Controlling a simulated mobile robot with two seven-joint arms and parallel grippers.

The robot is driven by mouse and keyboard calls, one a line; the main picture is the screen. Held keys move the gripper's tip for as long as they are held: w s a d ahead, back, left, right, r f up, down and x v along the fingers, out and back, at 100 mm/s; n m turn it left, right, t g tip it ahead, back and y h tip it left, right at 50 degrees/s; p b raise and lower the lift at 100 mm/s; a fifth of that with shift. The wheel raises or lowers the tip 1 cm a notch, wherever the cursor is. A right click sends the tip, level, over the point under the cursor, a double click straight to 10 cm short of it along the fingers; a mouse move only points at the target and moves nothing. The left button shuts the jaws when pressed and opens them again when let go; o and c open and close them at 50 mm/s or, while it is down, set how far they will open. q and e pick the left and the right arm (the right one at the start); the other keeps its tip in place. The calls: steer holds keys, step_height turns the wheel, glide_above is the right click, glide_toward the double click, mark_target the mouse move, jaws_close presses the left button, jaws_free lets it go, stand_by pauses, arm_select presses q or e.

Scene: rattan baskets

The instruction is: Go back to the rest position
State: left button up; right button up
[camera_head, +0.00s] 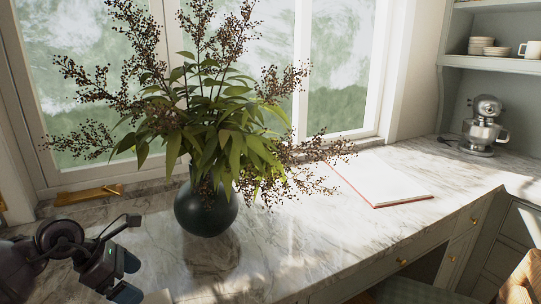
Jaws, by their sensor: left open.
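My left gripper (128,277) is at the bottom left, over the near left part of the marble counter (290,262). It is dark, open, and nothing shows between its fingers. It is left of and nearer than the dark vase. My left arm comes in from the left edge. My right gripper is not in view. No rattan basket can be made out for certain.
A dark round vase (205,212) with tall leafy branches stands near the gripper. An open book or paper (378,183) lies to its right. A stand mixer (484,127) is at the back right, below shelves with plates (481,45). The counter's front middle is clear.

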arm_select(q)
steer(key=s+d+r+n+t+h, duration=0.2)
steer(key=d+r+n+t+h, duration=0.4)
steer(key=d+n+t+h, duration=0.35)
steer(key=s+a+f+n+t+y, duration=0.1)
steer(key=s+a+f+n+y, duration=0.3)
steer(key=n+y, duration=0.85)
steer(key=s+a+f+n+t+y, duration=0.15)
steer(key=a+f+n+y, duration=0.45)
steer(key=n, duration=1.2)
steer(key=s+d+f+n+g+h, duration=0.1)
steer(key=s+d+f+n+g, duration=0.35)
steer(key=s, duration=0.45)
steer(key=s+d+f+n+g+h, duration=0.1)
steer(key=s+f+n+g, duration=0.2)
steer(key=s+f+g, duration=0.35)
steer(key=w+f+m+t, duration=0.1)
steer(key=w+f+t, duration=0.5)
steer(key=f+t, duration=0.2)
steer(key=shift+a+f+h, duration=0.15)
steer(key=shift+f+h, duration=0.15)
steer(key=shift+f, duration=0.25)
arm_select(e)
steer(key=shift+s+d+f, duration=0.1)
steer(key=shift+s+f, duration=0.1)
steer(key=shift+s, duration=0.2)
